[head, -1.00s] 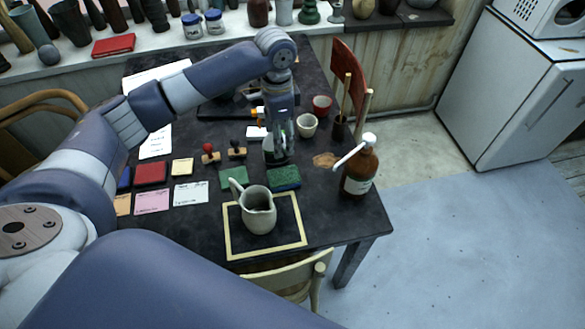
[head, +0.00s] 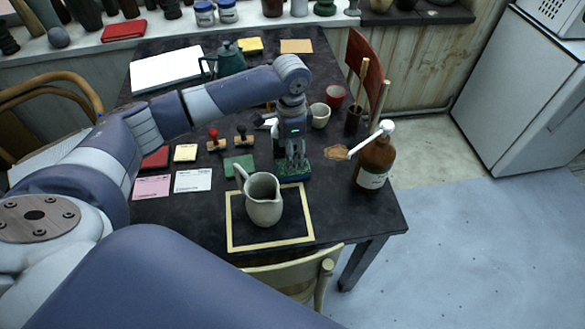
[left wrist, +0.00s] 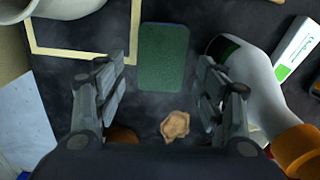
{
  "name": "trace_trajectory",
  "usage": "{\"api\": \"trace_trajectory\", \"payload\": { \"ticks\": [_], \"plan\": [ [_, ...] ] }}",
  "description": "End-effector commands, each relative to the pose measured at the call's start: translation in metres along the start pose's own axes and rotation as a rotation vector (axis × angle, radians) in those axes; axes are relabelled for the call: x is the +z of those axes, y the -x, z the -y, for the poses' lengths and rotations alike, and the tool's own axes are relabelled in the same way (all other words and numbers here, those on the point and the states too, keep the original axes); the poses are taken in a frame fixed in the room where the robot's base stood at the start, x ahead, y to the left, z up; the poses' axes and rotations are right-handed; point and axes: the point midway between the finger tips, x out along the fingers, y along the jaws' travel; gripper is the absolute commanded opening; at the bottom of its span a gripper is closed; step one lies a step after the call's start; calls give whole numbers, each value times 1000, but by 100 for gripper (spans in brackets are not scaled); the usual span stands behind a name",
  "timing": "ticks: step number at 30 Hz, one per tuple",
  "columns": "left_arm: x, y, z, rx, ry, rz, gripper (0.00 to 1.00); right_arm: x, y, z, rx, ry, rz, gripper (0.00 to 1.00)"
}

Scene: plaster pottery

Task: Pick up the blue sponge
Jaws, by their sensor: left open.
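The sponge (head: 293,174) lies on the dark table, right of a green pad (head: 239,165) and behind the pitcher. Its top looks green, with a bluish lower edge in the head view. It also shows in the left wrist view as a green rounded rectangle (left wrist: 164,57). My left gripper (head: 292,163) points down over the sponge and hides part of it. In the left wrist view my left gripper (left wrist: 156,75) is open, with its fingers apart on either side of the sponge and nothing held. My right gripper is not in view.
A pitcher (head: 263,202) stands on a pale-bordered square mat (head: 231,222) in front. A brown bottle with a white nozzle (head: 374,163) stands to the right. Two stamps (head: 215,141) stand to the left. A tan patch (head: 337,152), cups (head: 319,116) and a brush pot (head: 353,119) lie beyond.

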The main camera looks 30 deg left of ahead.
Motion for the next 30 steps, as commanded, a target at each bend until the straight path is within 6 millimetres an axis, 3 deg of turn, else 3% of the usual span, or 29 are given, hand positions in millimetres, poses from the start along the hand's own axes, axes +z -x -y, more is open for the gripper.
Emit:
{"api": "trace_trajectory", "payload": {
  "ticks": [14, 21, 25, 30],
  "plan": [
    [-3, -53, 3, 0, 0, 2, 64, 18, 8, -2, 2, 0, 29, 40],
    [-3, -56, 3, 0, -1, 0, 64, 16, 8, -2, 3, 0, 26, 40],
    [-3, -56, 3, 0, 0, 0, 47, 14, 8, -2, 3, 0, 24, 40],
    [-3, -56, 3, 0, 0, 0, 45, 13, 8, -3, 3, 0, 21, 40]
  ]
}}
